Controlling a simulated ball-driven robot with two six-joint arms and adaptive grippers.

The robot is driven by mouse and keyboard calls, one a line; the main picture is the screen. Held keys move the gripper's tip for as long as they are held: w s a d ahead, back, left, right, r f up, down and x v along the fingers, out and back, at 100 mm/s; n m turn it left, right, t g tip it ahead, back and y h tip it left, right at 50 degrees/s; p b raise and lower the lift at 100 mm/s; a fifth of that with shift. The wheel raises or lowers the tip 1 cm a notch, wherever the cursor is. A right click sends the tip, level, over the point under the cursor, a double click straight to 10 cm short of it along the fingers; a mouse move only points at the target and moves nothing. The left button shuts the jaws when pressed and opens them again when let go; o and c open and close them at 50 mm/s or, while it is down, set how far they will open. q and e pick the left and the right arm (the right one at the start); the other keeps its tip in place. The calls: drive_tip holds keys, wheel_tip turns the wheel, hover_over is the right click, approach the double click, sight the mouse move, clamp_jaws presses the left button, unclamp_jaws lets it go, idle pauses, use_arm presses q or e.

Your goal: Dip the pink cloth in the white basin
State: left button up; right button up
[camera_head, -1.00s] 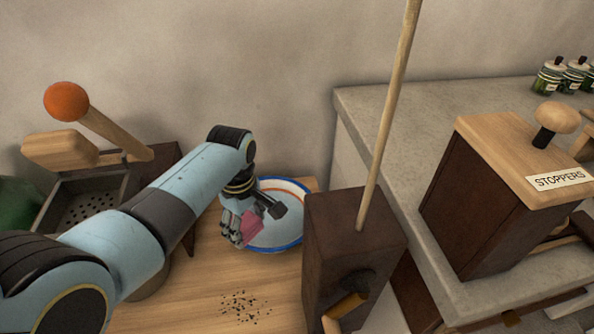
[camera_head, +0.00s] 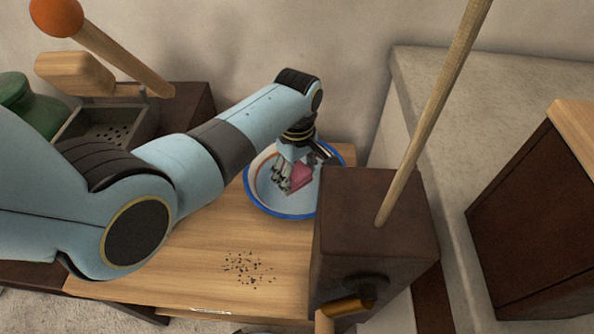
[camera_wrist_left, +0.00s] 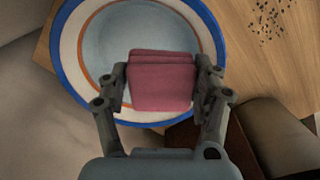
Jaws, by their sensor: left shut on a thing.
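The white basin (camera_head: 256,197) has a blue rim and an orange ring inside. It stands on the wooden table, and the dark wooden box hides part of its right side. My left gripper (camera_head: 292,180) is over the basin, shut on the folded pink cloth (camera_head: 302,177). In the left wrist view the cloth (camera_wrist_left: 162,82) sits between the two fingers (camera_wrist_left: 160,90), in front of the basin (camera_wrist_left: 75,45). I cannot tell whether the cloth touches the basin's inside. My right gripper is not in view.
A dark wooden box (camera_head: 375,220) with a tall pole stands close right of the basin. Dark specks (camera_head: 247,268) lie on the wooden table (camera_head: 200,260). A perforated metal tray (camera_head: 105,128) and green jar (camera_head: 28,105) are at left. A stone counter (camera_head: 440,110) is at right.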

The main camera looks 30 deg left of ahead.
use_arm(q)
wheel_tip(320, 180, down, 2)
drive_tip(key=shift+f+b, duration=0.1)
drive_tip(key=shift+b, duration=0.55)
wheel_tip(320, 180, down, 6)
drive_tip(key=b, duration=0.4)
drive_tip(key=shift+f, duration=0.35)
drive_tip(key=shift+s, duration=0.1)
drive_tip(key=shift+s+d+f, duration=0.1)
idle(0.7)
drive_tip(key=r+p, duration=0.3)
drive_tip(key=r, duration=0.1)
drive_tip(key=shift+w+r+p, duration=0.2)
drive_tip(key=shift+p, duration=0.15)
wheel_tip(320, 180, up, 7)
drive_tip(key=p, duration=0.7)
drive_tip(key=shift+r, duration=0.15)
